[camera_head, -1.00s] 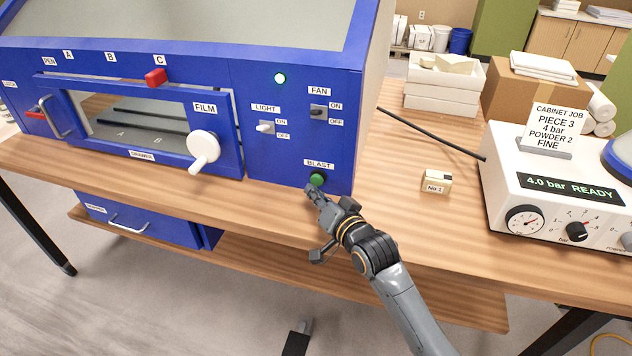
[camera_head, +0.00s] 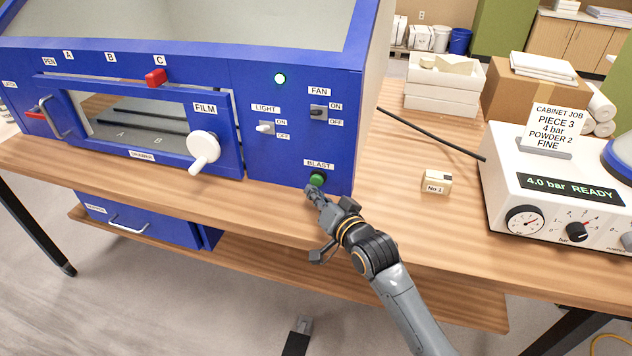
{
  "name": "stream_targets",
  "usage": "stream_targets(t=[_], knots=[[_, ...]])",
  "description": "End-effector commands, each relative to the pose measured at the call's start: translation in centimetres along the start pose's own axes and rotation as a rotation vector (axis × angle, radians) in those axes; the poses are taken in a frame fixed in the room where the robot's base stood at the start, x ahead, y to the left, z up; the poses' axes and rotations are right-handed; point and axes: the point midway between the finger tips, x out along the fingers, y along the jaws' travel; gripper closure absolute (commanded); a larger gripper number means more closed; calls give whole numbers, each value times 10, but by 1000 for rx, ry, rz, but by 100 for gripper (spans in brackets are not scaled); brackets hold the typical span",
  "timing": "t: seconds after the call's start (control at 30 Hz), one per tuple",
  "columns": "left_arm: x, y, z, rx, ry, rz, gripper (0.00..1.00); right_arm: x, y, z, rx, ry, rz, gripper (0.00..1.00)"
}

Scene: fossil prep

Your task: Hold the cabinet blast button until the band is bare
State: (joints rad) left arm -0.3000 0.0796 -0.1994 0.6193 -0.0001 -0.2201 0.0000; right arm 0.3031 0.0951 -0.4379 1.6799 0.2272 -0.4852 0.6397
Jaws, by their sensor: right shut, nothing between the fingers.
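The blue cabinet (camera_head: 290,160) stands on the wooden bench, and its green round blast button (camera_head: 317,179) sits low on the right of its front, under the BLAST label (camera_head: 319,164). My right gripper (camera_head: 312,191) is shut and empty, its tip just below and in front of the button. I cannot tell whether the tip touches it. The band is not visible in the cabinet window (camera_head: 130,122).
A white unit (camera_head: 560,195) on the right reads "4.0 bar READY" and carries a job card (camera_head: 556,128). A small No.1 box (camera_head: 437,181) and a black hose (camera_head: 430,133) lie between it and the cabinet. A white knob (camera_head: 203,150) juts from the cabinet front.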

Motion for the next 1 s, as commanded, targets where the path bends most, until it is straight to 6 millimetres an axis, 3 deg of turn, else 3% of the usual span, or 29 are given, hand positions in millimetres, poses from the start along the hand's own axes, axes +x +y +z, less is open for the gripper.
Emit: stream_targets(t=[1.0], knots=[[-2,0,0,1,0,0,100,8,6,-6,0,0,0,100]])
